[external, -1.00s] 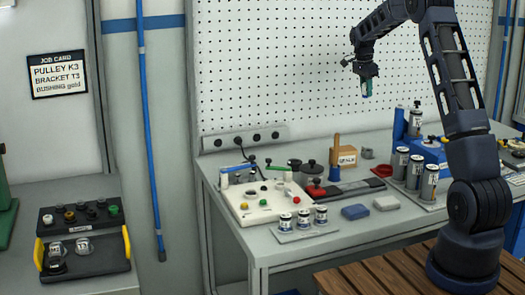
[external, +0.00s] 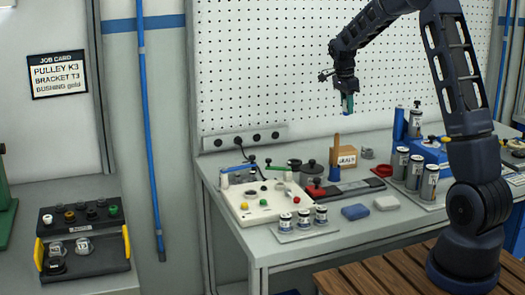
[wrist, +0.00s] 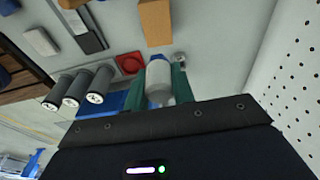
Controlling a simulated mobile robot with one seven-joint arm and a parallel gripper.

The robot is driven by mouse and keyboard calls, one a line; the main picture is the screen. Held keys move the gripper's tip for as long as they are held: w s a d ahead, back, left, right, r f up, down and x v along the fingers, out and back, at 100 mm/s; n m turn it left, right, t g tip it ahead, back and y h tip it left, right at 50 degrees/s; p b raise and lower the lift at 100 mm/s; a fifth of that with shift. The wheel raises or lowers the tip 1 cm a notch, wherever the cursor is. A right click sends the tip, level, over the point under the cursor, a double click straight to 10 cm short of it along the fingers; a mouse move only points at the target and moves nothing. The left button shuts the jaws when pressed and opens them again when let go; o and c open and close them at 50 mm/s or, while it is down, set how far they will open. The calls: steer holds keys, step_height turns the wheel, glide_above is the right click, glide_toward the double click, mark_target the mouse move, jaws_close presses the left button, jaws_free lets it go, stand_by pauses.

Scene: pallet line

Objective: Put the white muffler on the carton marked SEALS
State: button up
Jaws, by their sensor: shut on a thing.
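My gripper (external: 347,103) hangs in the air above the bench, higher than the tan carton (external: 345,157), whose small dark label looks like SEALS. In the wrist view my gripper (wrist: 158,86) has its green fingers shut on a whitish cylinder with a blue end, which appears to be the white muffler (wrist: 158,78). Its blue end points away from the wrist. In the external view it is mostly hidden by the fingers. The carton also shows in the wrist view (wrist: 155,22), beyond the blue end and apart from it. No object is visible on the carton's top.
Several grey canisters (external: 414,172) stand on a tray at right. A white control panel (external: 262,205) is at left. The pegboard (external: 290,70) rises behind.

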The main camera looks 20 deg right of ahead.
mark_target(346, 148)
step_height(346, 148, down, 13)
steer(key=shift+r, duration=0.15)
stand_by(0.4)
steer(key=o, duration=1)
